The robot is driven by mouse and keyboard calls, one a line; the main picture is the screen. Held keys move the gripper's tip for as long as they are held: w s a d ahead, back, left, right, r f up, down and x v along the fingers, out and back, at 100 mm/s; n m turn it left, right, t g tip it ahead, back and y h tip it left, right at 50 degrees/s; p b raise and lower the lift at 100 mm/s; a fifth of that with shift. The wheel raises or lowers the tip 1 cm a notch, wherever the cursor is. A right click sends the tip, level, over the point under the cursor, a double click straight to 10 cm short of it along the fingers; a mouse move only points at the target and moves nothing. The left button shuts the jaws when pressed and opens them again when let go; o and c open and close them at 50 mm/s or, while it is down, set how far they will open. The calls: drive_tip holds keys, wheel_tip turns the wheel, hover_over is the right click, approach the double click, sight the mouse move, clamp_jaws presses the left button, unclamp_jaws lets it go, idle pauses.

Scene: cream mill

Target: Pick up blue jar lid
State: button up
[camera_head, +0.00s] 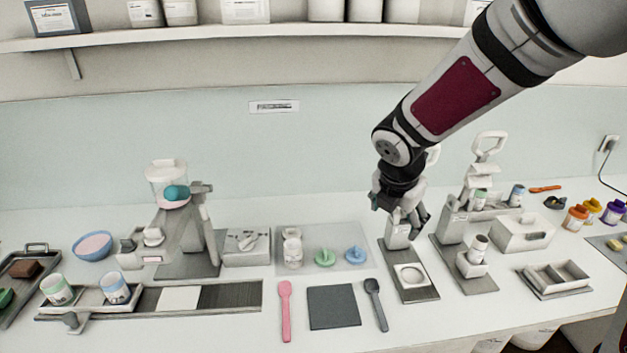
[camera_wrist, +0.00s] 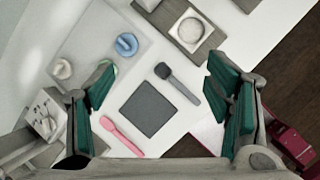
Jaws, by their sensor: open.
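The blue jar lid (camera_head: 355,255) lies on a pale grey mat (camera_head: 340,264) on the counter, just right of a green lid (camera_head: 325,258). It also shows in the wrist view as a round blue piece with a raised grip (camera_wrist: 126,44), above and between my fingers. My gripper (camera_head: 402,232) is right of the blue lid in the head view, above the counter. In the wrist view its teal-padded fingers (camera_wrist: 165,110) are wide apart with nothing between the pads. The green lid is mostly hidden behind the left finger in the wrist view.
A dark square pad (camera_head: 333,307) lies in front of the mat, between a pink spoon (camera_head: 285,310) and a dark spoon (camera_head: 376,305). A device with a round white dish (camera_head: 411,276) stands right of the lid. A white jar (camera_head: 292,248) stands on the mat's left.

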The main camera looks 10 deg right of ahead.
sight(357, 250)
drive_tip(key=w+a+f+n+y, duration=0.1)
drive_tip(key=w+f+n, duration=0.2)
drive_tip(key=f, duration=0.2)
drive_tip(key=w+a+f+n+b, duration=0.1)
drive_tip(key=w+f+n, duration=0.2)
drive_tip(key=f, duration=0.3)
drive_tip(key=w+a+f+n+y+b, duration=0.1)
drive_tip(key=w+f+n, duration=0.3)
drive_tip(key=f, duration=0.2)
drive_tip(key=shift+w+f+y, duration=0.2)
drive_tip(key=shift+f+y, duration=0.05)
drive_tip(key=shift+y, duration=0.05)
drive_tip(key=shift+w+x, duration=0.15)
drive_tip(key=shift+x, duration=1.25)
drive_tip(key=shift+w+x, duration=0.15)
drive_tip(key=shift+x, duration=1.25)
drive_tip(key=shift+a+r, duration=0.1)
drive_tip(key=shift+r, duration=0.05)
drive_tip(key=c, duration=0.8)
